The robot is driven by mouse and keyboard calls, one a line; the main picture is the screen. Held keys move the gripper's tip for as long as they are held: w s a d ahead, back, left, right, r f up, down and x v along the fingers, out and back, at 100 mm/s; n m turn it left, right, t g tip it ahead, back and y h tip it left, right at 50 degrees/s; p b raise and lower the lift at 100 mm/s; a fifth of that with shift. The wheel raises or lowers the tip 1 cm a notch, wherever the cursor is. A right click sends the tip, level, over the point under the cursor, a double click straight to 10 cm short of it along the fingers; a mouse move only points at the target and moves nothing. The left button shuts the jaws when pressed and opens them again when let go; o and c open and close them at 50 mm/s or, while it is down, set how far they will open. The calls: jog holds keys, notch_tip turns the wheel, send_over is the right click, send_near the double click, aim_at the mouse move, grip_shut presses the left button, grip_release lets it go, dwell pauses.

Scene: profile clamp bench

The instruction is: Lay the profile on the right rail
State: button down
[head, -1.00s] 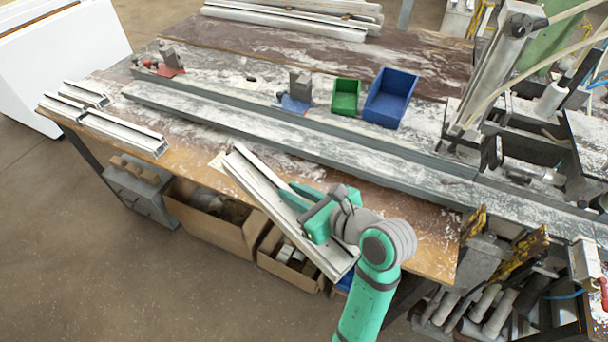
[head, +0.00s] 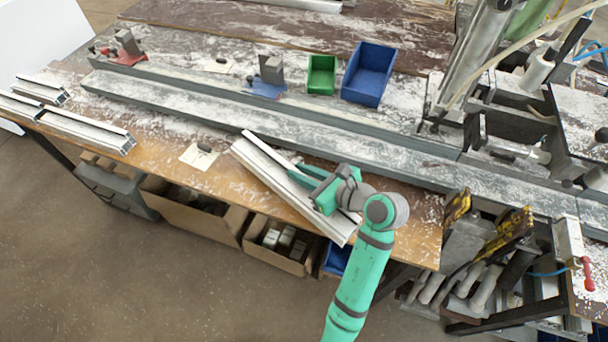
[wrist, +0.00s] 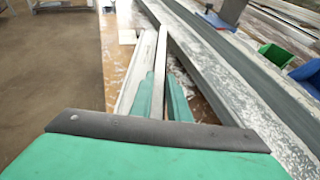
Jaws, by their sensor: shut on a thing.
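My gripper (head: 303,177) is shut on a long pale metal profile (head: 262,168), which slants across the bench's front edge. In the wrist view the fingers (wrist: 161,84) sit either side of a narrow upright strip of the profile (wrist: 135,78). The profile's far end is close to the near long grey rail (head: 330,146); I cannot tell whether they touch. This rail also shows to the right in the wrist view (wrist: 215,70). A second grey rail (head: 215,84) runs parallel behind it. I cannot tell which one is the right rail.
Short profiles (head: 90,132) lie at left. Yellow-marked machine parts (head: 510,232) stand right. Cardboard boxes (head: 190,222) sit below.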

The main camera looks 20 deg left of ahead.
jog(key=shift+w+d+f, duration=0.1)
jog(key=shift+w+f, duration=0.1)
jog(key=shift+w+d+f, duration=0.1)
jog(key=shift+w+f, duration=0.05)
jog(key=shift+f, duration=0.4)
jog(key=shift+w+f, duration=0.15)
jog(key=shift+f, duration=0.4)
jog(key=shift+s+f, duration=0.15)
jog(key=shift+f, duration=0.45)
jog(key=shift+f, duration=0.15)
jog(key=c, duration=1.7)
grip_release()
